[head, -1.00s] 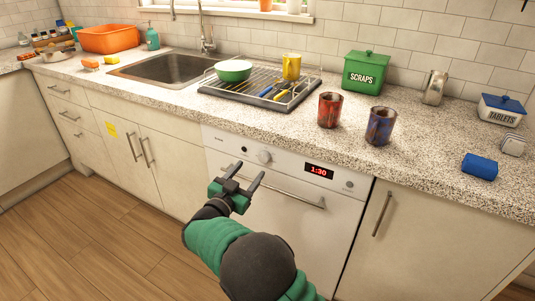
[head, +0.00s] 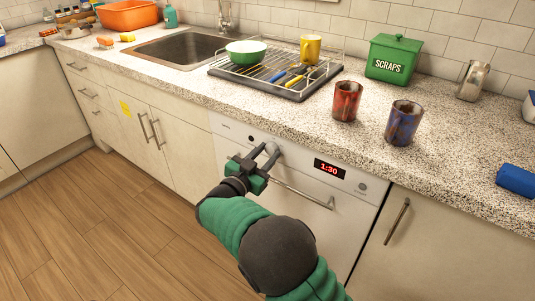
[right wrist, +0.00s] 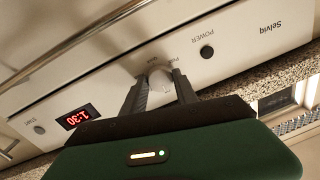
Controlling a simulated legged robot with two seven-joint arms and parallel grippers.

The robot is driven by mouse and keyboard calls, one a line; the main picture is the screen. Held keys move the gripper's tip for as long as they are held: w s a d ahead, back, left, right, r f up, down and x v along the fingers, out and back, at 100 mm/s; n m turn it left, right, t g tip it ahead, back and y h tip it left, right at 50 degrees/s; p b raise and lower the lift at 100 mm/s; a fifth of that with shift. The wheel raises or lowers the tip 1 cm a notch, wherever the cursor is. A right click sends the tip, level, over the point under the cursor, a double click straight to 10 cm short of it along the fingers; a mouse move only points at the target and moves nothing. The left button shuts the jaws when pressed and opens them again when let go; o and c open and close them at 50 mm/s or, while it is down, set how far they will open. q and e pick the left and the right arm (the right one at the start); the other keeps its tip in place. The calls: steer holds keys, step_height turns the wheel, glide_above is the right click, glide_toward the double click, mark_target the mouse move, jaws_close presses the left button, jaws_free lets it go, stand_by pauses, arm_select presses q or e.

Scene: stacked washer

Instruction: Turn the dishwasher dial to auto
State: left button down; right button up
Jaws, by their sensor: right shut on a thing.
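The white dishwasher (head: 300,210) is built in under the counter, with a red 1:30 display (head: 329,169) on its control panel. Its round dial (head: 271,149) is light grey. My right gripper (head: 264,155) is at the panel, shut on the dial; the right wrist view shows the dial (right wrist: 160,84) between its two fingers. Small lettering shows beside the dial, but I cannot read which setting it points to. The left gripper is not in view.
A POWER button (right wrist: 207,51) and a start button (head: 362,187) sit on the same panel. The door handle (head: 303,195) runs just below my gripper. A red cup (head: 346,101) and a blue cup (head: 403,123) stand on the counter above.

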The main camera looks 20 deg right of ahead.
steer(key=shift+d, duration=0.15)
steer(key=shift+c, duration=1.2)
steer(key=shift+a, duration=0.25)
jaws_close()
